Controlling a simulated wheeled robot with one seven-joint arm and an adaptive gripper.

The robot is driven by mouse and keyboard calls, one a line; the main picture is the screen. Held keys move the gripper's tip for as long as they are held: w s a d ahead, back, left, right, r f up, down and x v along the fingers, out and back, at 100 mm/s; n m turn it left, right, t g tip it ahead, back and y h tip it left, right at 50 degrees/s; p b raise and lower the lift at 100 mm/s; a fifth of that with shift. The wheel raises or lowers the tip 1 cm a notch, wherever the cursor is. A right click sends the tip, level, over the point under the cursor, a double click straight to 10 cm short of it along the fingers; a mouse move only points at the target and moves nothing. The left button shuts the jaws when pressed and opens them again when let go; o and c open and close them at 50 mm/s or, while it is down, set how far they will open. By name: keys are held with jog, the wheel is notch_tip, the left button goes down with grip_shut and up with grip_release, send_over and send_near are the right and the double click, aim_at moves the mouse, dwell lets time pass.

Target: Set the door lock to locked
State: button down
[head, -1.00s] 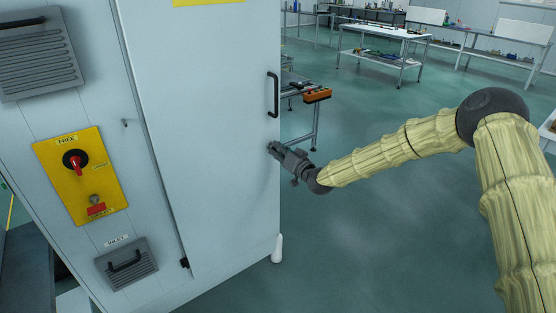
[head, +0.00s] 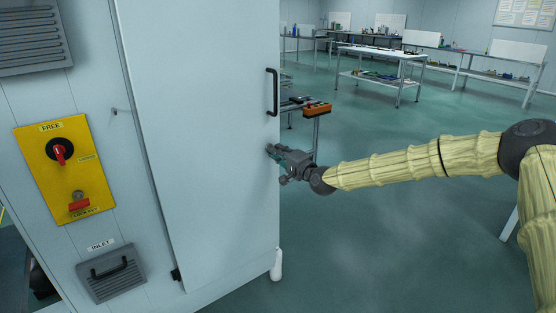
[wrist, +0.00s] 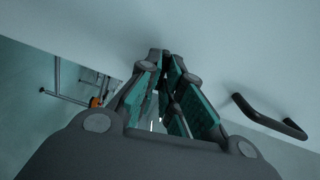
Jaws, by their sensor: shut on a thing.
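The yellow lock panel (head: 84,180) is on the cabinet front at the left in the head view. Its black rotary switch has a red grip (head: 60,153) pointing roughly up and down, below the FREE label (head: 50,127). A second small label sits to its right. A red key tag (head: 79,204) is at the lower keyhole. The tall pale door (head: 200,130) has a black handle (head: 272,92). My gripper (head: 270,149) is at the door's right edge, below the handle. In the wrist view, its fingers (wrist: 165,60) converge against the door; what they hold cannot be made out.
An inlet vent (head: 111,273) is below the panel. A white foot (head: 276,264) stands at the cabinet's lower right corner. Behind the door is a bench with an orange item (head: 317,110). Open floor (head: 400,240) lies to the right, with workbenches farther back.

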jog(key=shift+w+d+f+m+b, duration=0.1)
jog(key=shift+d+m+b, duration=0.05)
jog(key=shift+m+b, duration=0.45)
jog(key=shift+m, duration=0.3)
jog(key=c, duration=1.6)
grip_release()
jog(key=v, duration=1.2)
